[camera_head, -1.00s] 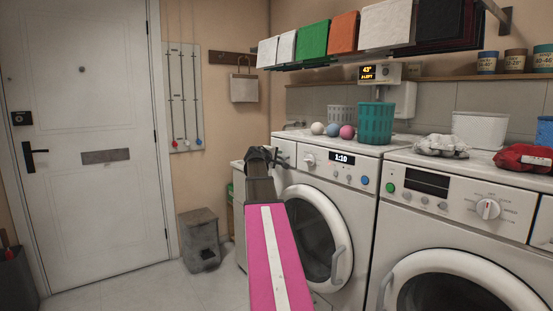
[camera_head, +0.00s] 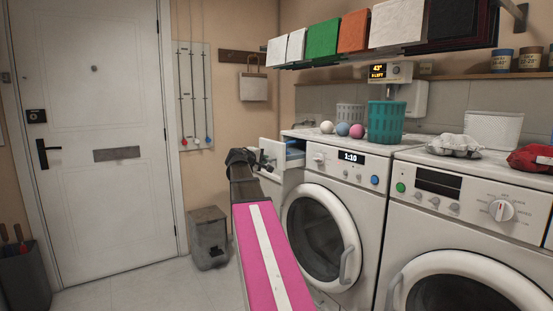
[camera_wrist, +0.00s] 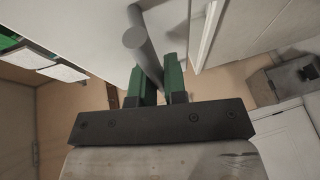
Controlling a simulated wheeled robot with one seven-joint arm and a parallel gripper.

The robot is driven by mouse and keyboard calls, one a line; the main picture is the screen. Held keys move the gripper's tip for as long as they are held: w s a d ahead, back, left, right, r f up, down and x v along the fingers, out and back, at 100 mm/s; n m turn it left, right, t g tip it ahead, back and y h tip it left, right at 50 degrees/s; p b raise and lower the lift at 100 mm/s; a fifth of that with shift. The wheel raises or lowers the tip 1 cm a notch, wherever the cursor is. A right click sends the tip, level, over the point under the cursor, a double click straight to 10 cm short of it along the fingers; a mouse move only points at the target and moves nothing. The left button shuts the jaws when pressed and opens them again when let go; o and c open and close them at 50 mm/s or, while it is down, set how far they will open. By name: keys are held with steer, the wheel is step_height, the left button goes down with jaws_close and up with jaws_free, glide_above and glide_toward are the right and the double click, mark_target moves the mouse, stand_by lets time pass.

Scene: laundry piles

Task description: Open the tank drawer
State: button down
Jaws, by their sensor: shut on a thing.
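The tank drawer (camera_head: 271,150) is at the upper left of the left washing machine (camera_head: 322,195). It stands partly out of the machine, with a blue inside (camera_head: 294,153) showing. My gripper (camera_head: 263,161) is at the drawer's front. In the wrist view its green fingers (camera_wrist: 158,66) are shut on a grey round bar, the drawer handle (camera_wrist: 138,38). The pale surface behind the bar is the drawer front. My arm hides part of the machine's left side in the head view.
A second washing machine (camera_head: 465,225) stands to the right. Coloured balls (camera_head: 343,129) and a teal basket (camera_head: 385,122) sit on the left machine. A grey bin (camera_head: 209,238) stands on the floor by the white door (camera_head: 100,140).

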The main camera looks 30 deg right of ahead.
steer(key=s+a, duration=0.1)
steer(key=a, duration=1.5)
steer(key=shift+s, duration=0.2)
steer(key=c, duration=1.2)
jaws_free()
steer(key=shift+a, duration=0.1)
steer(key=v, duration=1)
steer(key=shift+s+a, duration=0.25)
steer(key=shift+a, duration=0.05)
